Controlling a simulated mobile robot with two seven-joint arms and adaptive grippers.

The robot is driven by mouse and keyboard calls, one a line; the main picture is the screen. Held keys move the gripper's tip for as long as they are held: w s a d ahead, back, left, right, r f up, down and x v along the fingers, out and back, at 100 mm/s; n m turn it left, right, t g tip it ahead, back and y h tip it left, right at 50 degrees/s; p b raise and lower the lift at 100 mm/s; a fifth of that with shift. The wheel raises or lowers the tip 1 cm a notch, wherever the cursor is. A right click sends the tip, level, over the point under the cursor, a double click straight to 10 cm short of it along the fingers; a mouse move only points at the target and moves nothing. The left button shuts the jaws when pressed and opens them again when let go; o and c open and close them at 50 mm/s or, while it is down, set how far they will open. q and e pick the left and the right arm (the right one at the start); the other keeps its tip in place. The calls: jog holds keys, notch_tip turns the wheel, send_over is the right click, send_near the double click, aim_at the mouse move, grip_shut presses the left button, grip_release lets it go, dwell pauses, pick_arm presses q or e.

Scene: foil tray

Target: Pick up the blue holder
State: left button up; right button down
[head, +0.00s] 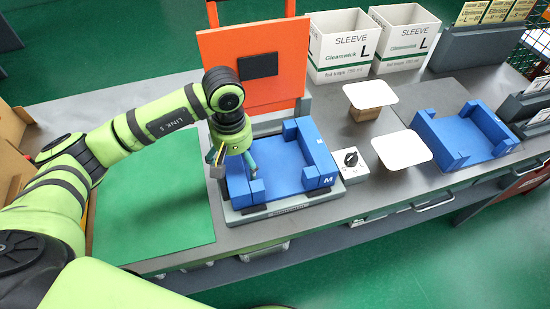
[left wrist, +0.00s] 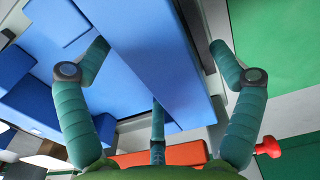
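A blue holder (head: 279,163) marked M sits in a grey fixture (head: 285,209) in front of an orange upright panel. My left gripper (head: 233,166) points down over the left side wall of this holder. In the left wrist view the blue holder (left wrist: 150,45) has its long wall running between the spread fingers of my left gripper (left wrist: 160,48), with a third finger below. The fingers look open, one on each side of the wall; I cannot tell whether any touches it. A second blue holder (head: 462,139) lies at the right. My right gripper is not in view.
A green mat (head: 160,215) lies clear at the left. The orange panel (head: 275,82) stands behind the fixture. A dial box (head: 350,163) and white cards (head: 401,149) are to its right. Sleeve cartons (head: 341,55) stand at the back.

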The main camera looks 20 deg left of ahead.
pick_arm(q)
jog(key=c, duration=1.7)
jog(key=shift+o, duration=0.2)
jog(key=shift+r, duration=0.1)
jog(key=shift+r, duration=0.1)
